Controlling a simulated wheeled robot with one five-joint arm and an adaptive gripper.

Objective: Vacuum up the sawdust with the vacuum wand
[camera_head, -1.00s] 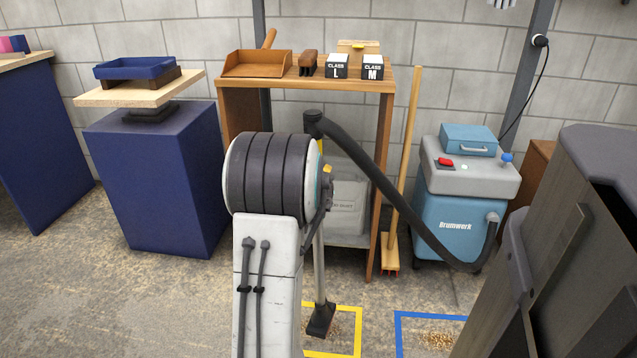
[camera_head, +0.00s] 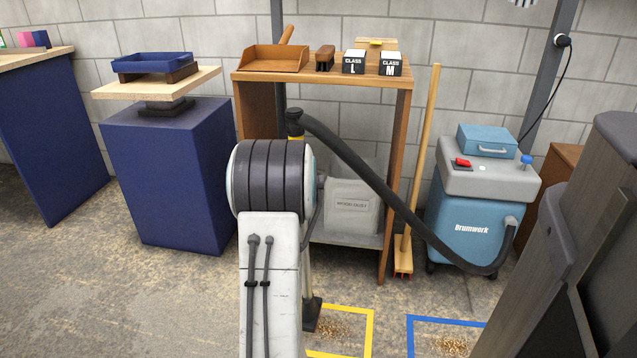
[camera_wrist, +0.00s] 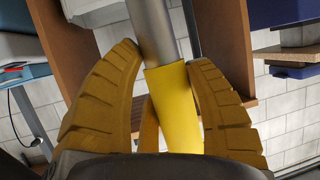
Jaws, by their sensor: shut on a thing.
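The vacuum wand (camera_wrist: 172,95) has a yellow grip section and a grey metal tube. In the wrist view my gripper (camera_wrist: 165,62) has its yellow fingers closed on either side of the yellow section. In the head view my arm hides the gripper and much of the wand. The wand's dark nozzle (camera_head: 312,315) is low, at the left side of the yellow floor outline (camera_head: 370,330). Sawdust (camera_head: 338,328) lies inside that outline, right of the nozzle. More sawdust (camera_head: 450,346) lies inside the blue outline (camera_head: 412,335). A black hose (camera_head: 380,185) runs from the wand top to the blue vacuum (camera_head: 470,215).
A wooden shelf unit (camera_head: 398,170) stands behind the wand. A broom (camera_head: 418,170) leans between it and the vacuum. A blue pedestal (camera_head: 165,180) is at left. A large dark grey structure (camera_head: 580,240) fills the right front. Floor at front left is clear.

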